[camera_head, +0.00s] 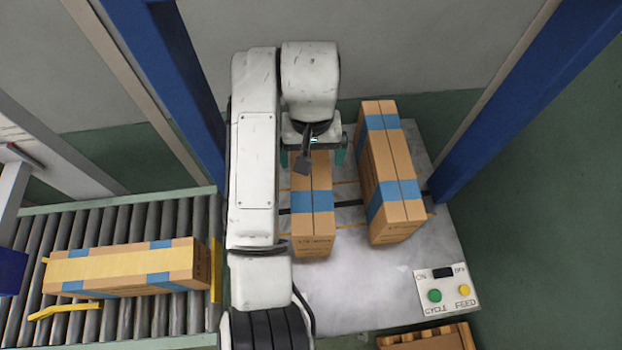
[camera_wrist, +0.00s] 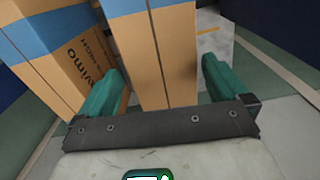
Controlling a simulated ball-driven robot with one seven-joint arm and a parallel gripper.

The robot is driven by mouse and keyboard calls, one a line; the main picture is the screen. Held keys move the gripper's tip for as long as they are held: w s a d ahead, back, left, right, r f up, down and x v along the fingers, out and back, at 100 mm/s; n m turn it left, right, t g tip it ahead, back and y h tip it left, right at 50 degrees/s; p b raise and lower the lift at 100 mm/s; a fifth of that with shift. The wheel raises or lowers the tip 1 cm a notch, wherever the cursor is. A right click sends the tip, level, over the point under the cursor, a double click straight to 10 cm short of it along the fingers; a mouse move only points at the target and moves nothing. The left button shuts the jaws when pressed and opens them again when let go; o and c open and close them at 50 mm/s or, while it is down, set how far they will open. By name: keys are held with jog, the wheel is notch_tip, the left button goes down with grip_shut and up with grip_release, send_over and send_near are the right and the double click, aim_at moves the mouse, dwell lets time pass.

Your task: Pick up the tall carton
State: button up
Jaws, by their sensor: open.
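Two brown cartons with blue tape stand on the pale table. In the head view the near-middle carton (camera_head: 313,190) is under my gripper (camera_head: 312,158), its far end hidden by my arm. The right carton (camera_head: 390,165) is larger in view and looks taller; I cannot tell for certain which one is the tall carton. In the wrist view my gripper (camera_wrist: 162,68) is open, with the middle carton (camera_wrist: 165,60) between its teal fingers and a visible gap on the right. Contact is not clear. The other carton (camera_wrist: 60,55) shows at left, with printed lettering.
A roller conveyor (camera_head: 95,218) on the left carries a lying carton (camera_head: 130,268) with yellow and blue tape. Blue posts (camera_head: 530,95) flank the table (camera_head: 350,290). A control box (camera_head: 446,290) with green and yellow buttons is at front right. A wooden crate (camera_head: 430,340) is below.

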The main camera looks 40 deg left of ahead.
notch_tip(320, 180, down, 7)
jog(key=p, duration=0.1)
jog(key=shift+r, duration=0.2)
jog(key=shift+a, duration=0.1)
jog(key=shift+r, duration=0.1)
jog(key=c, duration=1.8)
